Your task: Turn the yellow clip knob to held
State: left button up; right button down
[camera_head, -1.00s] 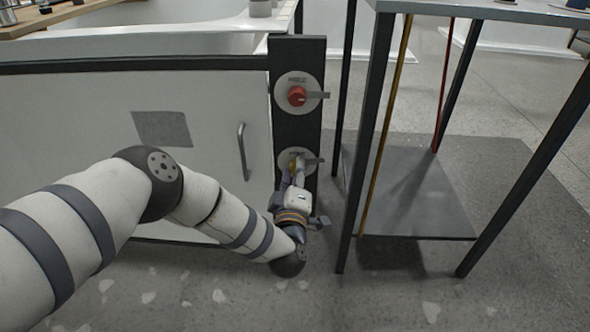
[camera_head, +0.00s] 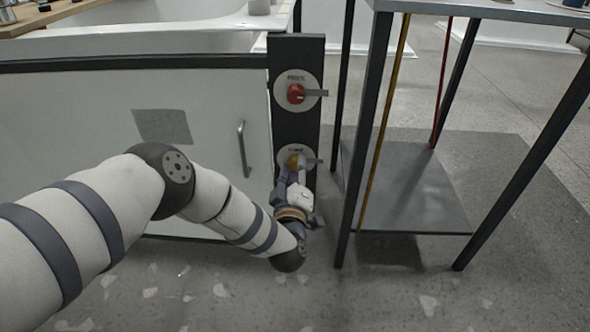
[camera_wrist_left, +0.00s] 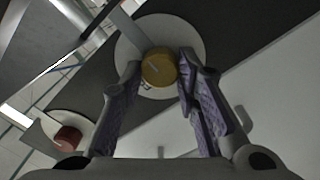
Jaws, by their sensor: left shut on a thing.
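The yellow clip knob (camera_head: 293,160) sits on the lower round white plate (camera_head: 283,156) of a dark upright panel (camera_head: 296,128). In the left wrist view the yellow knob (camera_wrist_left: 158,67) has a pale line on its face and stands in front of its white disc (camera_wrist_left: 185,35). A grey tab (camera_wrist_left: 126,27) sticks out from that disc. My left gripper (camera_head: 296,168) is at the knob from below in the head view. Its purple-padded fingers (camera_wrist_left: 157,85) are shut on the knob, one on each side. The plate's lettering is too small to read. My right gripper is not in view.
A red knob (camera_head: 296,94) on a similar plate is above the yellow one. A white tub panel (camera_head: 70,110) with a grey handle (camera_head: 242,148) is to the left. A dark-legged metal rack (camera_head: 410,190) stands close on the right.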

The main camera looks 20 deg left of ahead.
pick_arm(q)
jog(key=o, duration=1.2)
jog(key=shift+a, duration=0.1)
jog(key=shift+c, duration=0.2)
jog(key=v, duration=1.2)
